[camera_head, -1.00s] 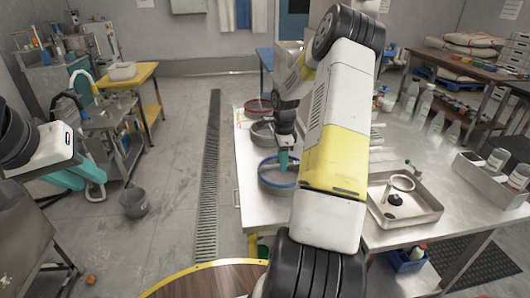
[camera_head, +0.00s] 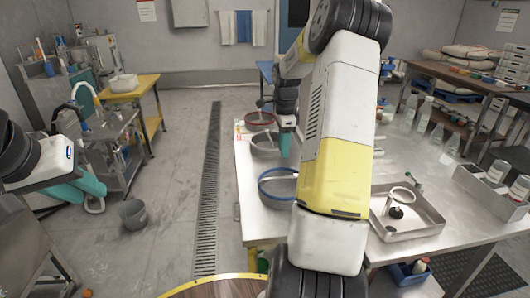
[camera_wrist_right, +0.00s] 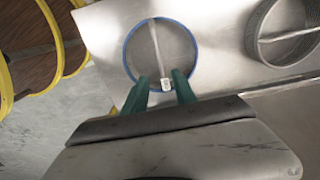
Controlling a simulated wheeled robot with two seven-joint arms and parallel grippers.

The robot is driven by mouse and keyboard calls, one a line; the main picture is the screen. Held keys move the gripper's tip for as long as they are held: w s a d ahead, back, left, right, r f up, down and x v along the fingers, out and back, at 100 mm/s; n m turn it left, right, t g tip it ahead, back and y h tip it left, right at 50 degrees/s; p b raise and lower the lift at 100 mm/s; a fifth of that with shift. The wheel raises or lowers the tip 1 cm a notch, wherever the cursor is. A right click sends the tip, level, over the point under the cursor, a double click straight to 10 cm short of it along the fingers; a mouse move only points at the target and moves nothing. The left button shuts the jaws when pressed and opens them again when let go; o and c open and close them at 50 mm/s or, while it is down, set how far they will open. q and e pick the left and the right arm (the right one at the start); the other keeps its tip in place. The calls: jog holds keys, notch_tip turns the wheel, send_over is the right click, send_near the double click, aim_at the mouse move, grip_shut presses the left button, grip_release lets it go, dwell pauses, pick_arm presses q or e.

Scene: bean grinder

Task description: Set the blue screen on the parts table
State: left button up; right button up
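The blue screen (camera_head: 278,196), a blue-rimmed ring, lies flat on the steel table (camera_head: 340,230) near its left edge. It also shows in the right wrist view (camera_wrist_right: 128,50), with a pale strip across it ending in a small white tag. My right gripper (camera_head: 285,146) is above the table, behind the screen in the head view. In the right wrist view its two green fingers (camera_wrist_right: 161,84) are apart, near the screen's close rim, with nothing clamped between them. My left gripper (camera_head: 88,187) hangs far left, its teal fingers apart and empty.
A grey ring (camera_head: 266,152) and a red-rimmed ring (camera_head: 260,124) sit behind the screen. A metal tray (camera_head: 407,232) and several bottles stand to the right. A round brown thing with a yellow rim (camera_head: 200,284) is at the bottom. My right arm hides the table's middle.

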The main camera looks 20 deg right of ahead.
jog(key=s+a+r+n+t, duration=0.4)
jog(key=s+a+r+n, duration=1)
jog(key=s+a+r, duration=0.25)
jog(key=s+a+n+t+y, duration=0.2)
jog(key=s+a+n, duration=0.3)
jog(key=s+n, duration=0.2)
jog(key=s, duration=0.2)
jog(key=shift+s+a, duration=0.2)
jog(key=shift+s, duration=0.2)
jog(key=shift+f, duration=0.1)
